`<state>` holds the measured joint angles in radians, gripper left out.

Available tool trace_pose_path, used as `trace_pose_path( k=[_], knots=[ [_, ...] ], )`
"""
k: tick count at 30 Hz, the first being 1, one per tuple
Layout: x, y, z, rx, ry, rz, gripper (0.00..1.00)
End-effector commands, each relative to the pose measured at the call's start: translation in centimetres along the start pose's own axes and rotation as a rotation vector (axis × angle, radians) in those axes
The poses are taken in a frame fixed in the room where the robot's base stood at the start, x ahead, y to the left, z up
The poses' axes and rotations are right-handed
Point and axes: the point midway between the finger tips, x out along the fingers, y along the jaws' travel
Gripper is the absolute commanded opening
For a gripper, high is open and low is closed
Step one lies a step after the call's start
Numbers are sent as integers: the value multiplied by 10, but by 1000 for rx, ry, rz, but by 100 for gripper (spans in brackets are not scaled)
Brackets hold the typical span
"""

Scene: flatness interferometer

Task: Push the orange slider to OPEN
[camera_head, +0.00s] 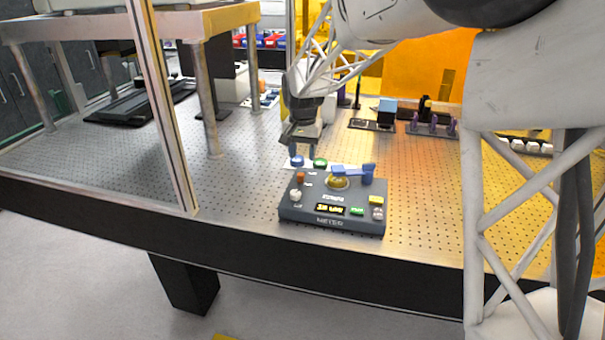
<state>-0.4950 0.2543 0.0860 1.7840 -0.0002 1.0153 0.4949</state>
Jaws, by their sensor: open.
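A dark grey console (330,213) sits on the perforated table near its front edge. A small orange-brown piece (300,177) stands on its left side and looks like the orange slider. Its track and any OPEN label are too small to read. My gripper (302,152) is open and empty, pointing down at the console's back left. Its fingertips are above and behind the orange piece in the picture, close to a blue cap (297,161) and a green cap (320,163). I cannot tell whether they touch anything.
The console also bears a white knob (295,195), a gold dome with a blue lever (354,170), a lit display (330,210) and several small buttons. A metal frame post (165,110) stands to the left. Bare perforated table (235,185) lies left of the console.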

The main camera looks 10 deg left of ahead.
Motion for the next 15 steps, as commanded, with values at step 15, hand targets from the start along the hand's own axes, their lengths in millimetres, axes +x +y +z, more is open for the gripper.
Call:
trace_pose_path(
  k=[15],
  knots=[
    [4, -7, -2, 0, -2, 1, 47]
  ],
)
